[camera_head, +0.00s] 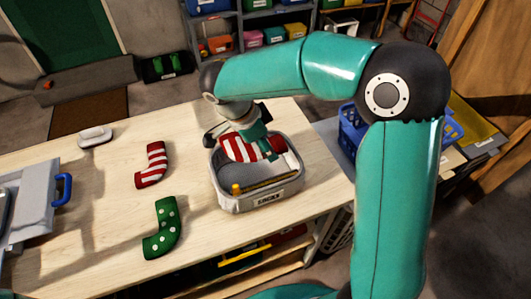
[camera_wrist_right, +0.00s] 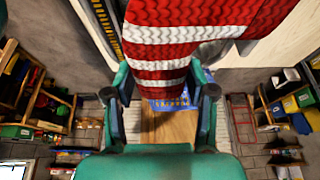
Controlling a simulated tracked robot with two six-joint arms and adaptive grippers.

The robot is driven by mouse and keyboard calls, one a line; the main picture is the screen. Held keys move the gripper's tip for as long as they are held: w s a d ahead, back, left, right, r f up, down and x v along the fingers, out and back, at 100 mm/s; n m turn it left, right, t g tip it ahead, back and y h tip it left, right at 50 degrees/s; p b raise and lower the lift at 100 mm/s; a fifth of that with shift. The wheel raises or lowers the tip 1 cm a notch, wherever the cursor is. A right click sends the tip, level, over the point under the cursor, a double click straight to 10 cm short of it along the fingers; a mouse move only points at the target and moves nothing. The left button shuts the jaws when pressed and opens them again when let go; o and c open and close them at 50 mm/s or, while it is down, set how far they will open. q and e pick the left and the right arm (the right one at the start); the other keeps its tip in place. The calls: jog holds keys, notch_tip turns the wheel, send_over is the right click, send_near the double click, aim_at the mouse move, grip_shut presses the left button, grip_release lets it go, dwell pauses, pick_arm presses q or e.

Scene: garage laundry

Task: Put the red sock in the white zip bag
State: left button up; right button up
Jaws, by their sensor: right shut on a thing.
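My right gripper (camera_head: 240,137) is shut on a red sock with white stripes (camera_head: 238,149). The held sock fills the top of the right wrist view (camera_wrist_right: 185,40), between the two fingers (camera_wrist_right: 160,95). A second red-and-white sock (camera_head: 151,165) lies on the table, left of the bin. A small white item (camera_head: 95,136) lies at the far left; I cannot tell whether it is the zip bag. My left gripper is not in view.
A green dotted sock (camera_head: 161,228) lies on the wooden table (camera_head: 200,262) near the front. A grey case with a blue handle (camera_head: 64,188) is at the left edge. A blue crate (camera_head: 350,128) stands to the right of the bin. The table between the case and socks is clear.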

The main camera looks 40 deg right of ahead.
aim_at(266, 162)
notch_tip(266, 162, down, 4)
jog(key=shift+f, duration=0.1)
jog(key=shift+f+b, duration=0.55)
jog(key=shift+b, duration=0.2)
jog(key=o, duration=1.1)
